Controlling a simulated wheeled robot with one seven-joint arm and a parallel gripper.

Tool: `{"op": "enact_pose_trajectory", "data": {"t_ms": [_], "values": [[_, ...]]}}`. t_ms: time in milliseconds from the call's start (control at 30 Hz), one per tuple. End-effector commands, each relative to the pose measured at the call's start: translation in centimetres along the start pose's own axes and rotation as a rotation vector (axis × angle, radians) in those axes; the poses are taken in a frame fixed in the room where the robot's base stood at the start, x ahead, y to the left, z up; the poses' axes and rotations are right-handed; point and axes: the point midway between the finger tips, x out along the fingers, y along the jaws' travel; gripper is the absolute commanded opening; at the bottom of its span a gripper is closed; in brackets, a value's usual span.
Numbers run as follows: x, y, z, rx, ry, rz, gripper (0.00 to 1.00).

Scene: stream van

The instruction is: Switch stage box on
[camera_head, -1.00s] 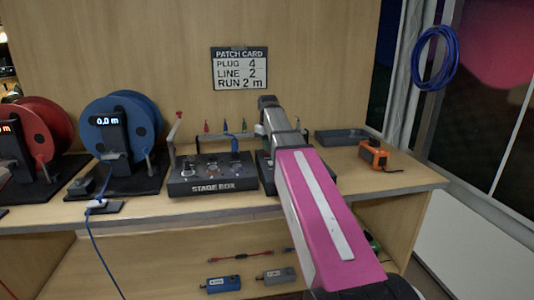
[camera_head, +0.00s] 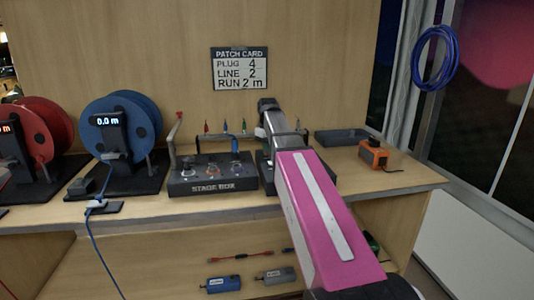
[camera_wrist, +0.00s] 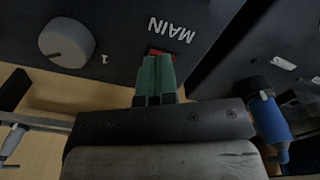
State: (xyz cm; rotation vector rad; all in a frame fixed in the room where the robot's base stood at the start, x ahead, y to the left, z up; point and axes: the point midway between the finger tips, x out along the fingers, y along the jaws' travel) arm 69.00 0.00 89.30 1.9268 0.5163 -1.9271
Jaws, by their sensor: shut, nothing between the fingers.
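The black stage box (camera_head: 212,187), with its name on the front, stands on the bench left of my arm. A blue-handled part (camera_head: 235,146) stands at its right end. Another dark box (camera_head: 266,180) is beside it on the right, largely hidden by my arm. In the wrist view a dark panel (camera_wrist: 112,20) carries an upside-down MAIN label, a small red switch (camera_wrist: 156,52) and a grey knob (camera_wrist: 66,43). My gripper (camera_wrist: 156,62) is shut and empty, its green fingertips right at the red switch and partly covering it. I cannot tell whether they touch, nor the switch's position.
A blue cable reel (camera_head: 122,130) and a red one (camera_head: 40,135) stand at the left. An orange device (camera_head: 374,155) and a dark tray (camera_head: 345,137) are at the right. A patch card (camera_head: 240,69) hangs on the back wall. Small connectors lie on the lower shelf.

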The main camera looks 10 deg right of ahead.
Motion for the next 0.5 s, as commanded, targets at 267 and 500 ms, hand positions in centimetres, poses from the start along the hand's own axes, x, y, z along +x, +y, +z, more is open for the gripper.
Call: {"op": "enact_pose_trajectory", "data": {"t_ms": [267, 500], "values": [[0.2, 0.0, 0.0, 0.0, 0.0, 0.0, 0.0], [-0.8, 0.0, -0.1, 0.0, 0.001, 0.0, 0.0]]}}
